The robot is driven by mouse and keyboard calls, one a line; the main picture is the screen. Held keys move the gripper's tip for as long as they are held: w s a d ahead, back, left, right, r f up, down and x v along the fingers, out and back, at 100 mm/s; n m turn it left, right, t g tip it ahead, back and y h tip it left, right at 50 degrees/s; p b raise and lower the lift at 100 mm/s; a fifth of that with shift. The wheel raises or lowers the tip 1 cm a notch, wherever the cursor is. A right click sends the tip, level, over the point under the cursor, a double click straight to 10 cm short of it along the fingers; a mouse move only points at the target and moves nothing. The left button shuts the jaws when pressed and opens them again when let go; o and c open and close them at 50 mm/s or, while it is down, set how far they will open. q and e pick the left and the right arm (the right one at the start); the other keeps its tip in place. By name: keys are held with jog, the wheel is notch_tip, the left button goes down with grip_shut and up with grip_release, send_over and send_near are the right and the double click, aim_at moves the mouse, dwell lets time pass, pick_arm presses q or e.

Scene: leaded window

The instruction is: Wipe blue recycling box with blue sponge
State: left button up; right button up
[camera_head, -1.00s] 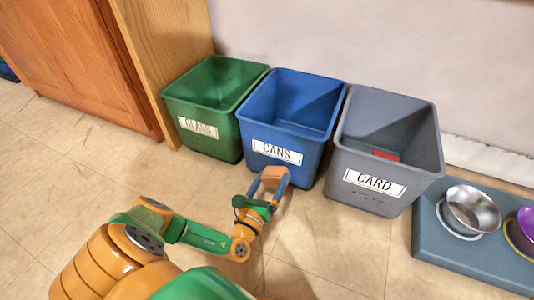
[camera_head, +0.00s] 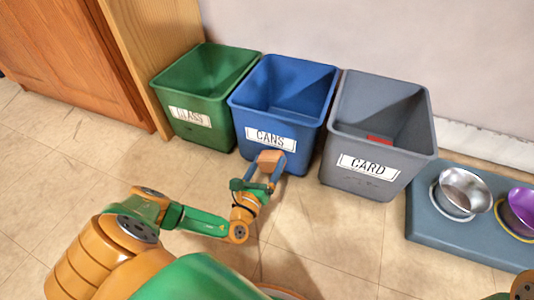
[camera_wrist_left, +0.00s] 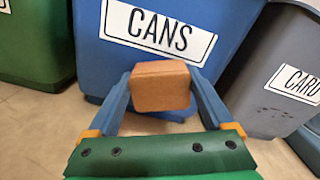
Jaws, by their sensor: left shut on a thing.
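The blue recycling box (camera_head: 258,117) with a white "CANS" label stands upright in the middle of a row of bins, open and seemingly empty. It also fills the top of the left wrist view (camera_wrist_left: 97,62). My left gripper (camera_head: 267,161) is shut on an orange-brown block-shaped sponge (camera_wrist_left: 160,86), which is not blue; the gripper's fingers are blue. The sponge is in front of the box's front face, just below the label. I cannot tell whether it touches the box. My right gripper is not in view.
A green "GLASS" bin (camera_head: 165,90) stands left of the blue box and a grey "CARD" bin (camera_head: 425,135) with something red inside stands right. A blue-grey bowl stand (camera_head: 440,225) holds metal bowls at far right. The floor in front is clear.

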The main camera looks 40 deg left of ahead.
pick_arm(q)
jog(key=shift+w+a, duration=0.15)
jog(key=shift+w, duration=0.35)
jog(key=d, duration=0.3)
jog(key=shift+w+d, duration=0.25)
jog(key=shift+w, duration=0.2)
jog(key=shift+s+a+r, duration=0.1)
jog(key=shift+s+a, duration=0.1)
jog(key=shift+a, duration=1.8)
jog(key=p+v, duration=0.2)
jog(key=v, duration=0.3)
jog(key=shift+s+d, duration=0.1)
jog(key=shift+s, duration=0.25)
jog(key=shift+s+d, duration=0.15)
jog(key=shift+s, duration=0.1)
